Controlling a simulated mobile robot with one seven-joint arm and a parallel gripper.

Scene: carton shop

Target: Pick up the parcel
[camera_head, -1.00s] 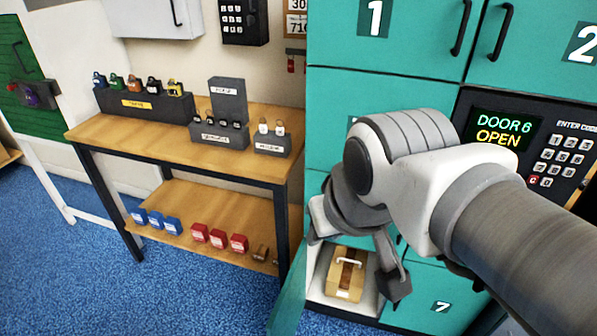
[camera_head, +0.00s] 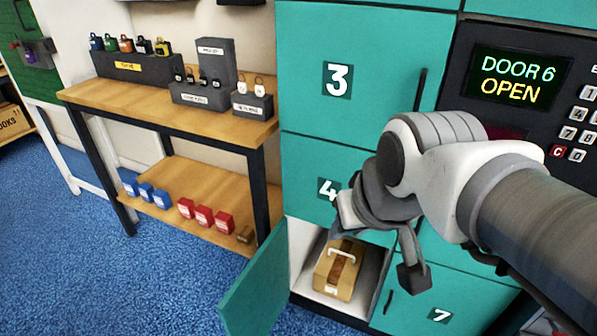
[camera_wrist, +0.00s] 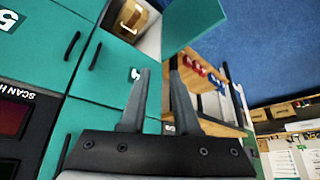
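The parcel (camera_head: 341,277) is a tan box with a brown strip and a white handle on top. It sits inside the open locker compartment (camera_head: 303,240) in the bottom row, and shows upper left in the wrist view (camera_wrist: 128,20). The compartment's teal door (camera_head: 257,287) is swung out to the left; it also shows in the wrist view (camera_wrist: 192,22). My gripper (camera_head: 376,252) is open and empty, in front of the lockers and apart from the parcel. Its two spread fingers show in the wrist view (camera_wrist: 161,75).
The locker panel (camera_head: 518,80) reads "DOOR 6 OPEN". Closed door 7 (camera_head: 415,300) is right of the opening. A wooden workbench (camera_head: 150,108) with padlocks stands left, with blue and red items on its lower shelf (camera_head: 205,180). Blue carpet (camera_head: 120,285) is clear at front left.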

